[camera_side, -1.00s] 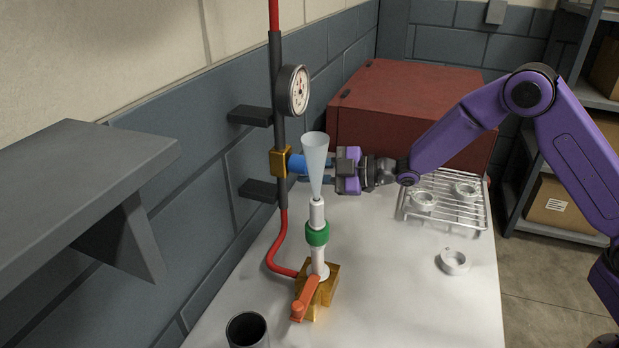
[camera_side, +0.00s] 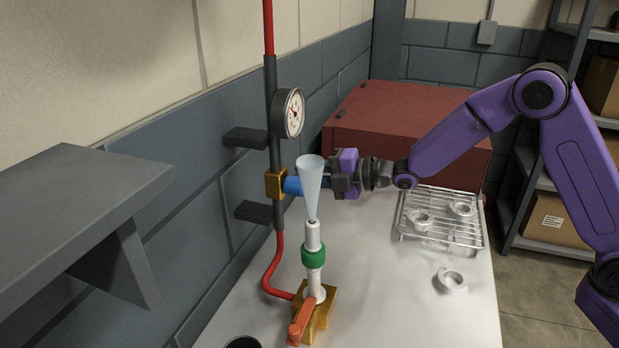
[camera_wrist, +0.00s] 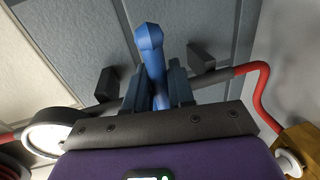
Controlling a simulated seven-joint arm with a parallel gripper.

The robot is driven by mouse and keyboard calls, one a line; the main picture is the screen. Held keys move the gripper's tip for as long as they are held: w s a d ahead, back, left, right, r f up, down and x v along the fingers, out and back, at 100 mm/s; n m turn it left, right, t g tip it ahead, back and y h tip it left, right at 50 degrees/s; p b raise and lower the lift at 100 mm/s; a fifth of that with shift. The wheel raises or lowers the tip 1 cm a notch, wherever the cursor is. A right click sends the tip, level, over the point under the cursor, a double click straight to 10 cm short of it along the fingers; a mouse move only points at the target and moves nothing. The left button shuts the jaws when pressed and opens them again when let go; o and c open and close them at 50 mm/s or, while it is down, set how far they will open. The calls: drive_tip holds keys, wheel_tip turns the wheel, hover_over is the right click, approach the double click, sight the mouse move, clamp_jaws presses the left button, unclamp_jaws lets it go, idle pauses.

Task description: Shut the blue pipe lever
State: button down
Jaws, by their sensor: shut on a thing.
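The blue pipe lever (camera_side: 292,186) sticks out to the right from a brass valve body (camera_side: 275,184) on the upright pipe in the side view. My gripper (camera_side: 328,183) comes from the right and is shut on the lever. A translucent funnel (camera_side: 311,178) stands in front and hides part of the lever and fingertips. In the wrist view the lever (camera_wrist: 150,50) shows between the two dark fingers (camera_wrist: 157,92), with its faceted end past the fingertips.
A pressure gauge (camera_side: 289,112) sits on the pipe above the valve. Two dark wall brackets (camera_side: 246,138) flank it. The funnel tops a white stem with a green collar (camera_side: 313,256) and an orange lever (camera_side: 302,322). A wire rack (camera_side: 440,225) and red box (camera_side: 400,130) stand behind.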

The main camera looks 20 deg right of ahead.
drive_tip(key=shift+r, duration=0.1)
idle(0.5)
drive_tip(key=c, duration=1.1)
unclamp_jaws()
drive_tip(key=shift+s, duration=0.1)
drive_tip(key=v, duration=1.7)
drive_tip(key=shift+s+d+r, duration=0.1)
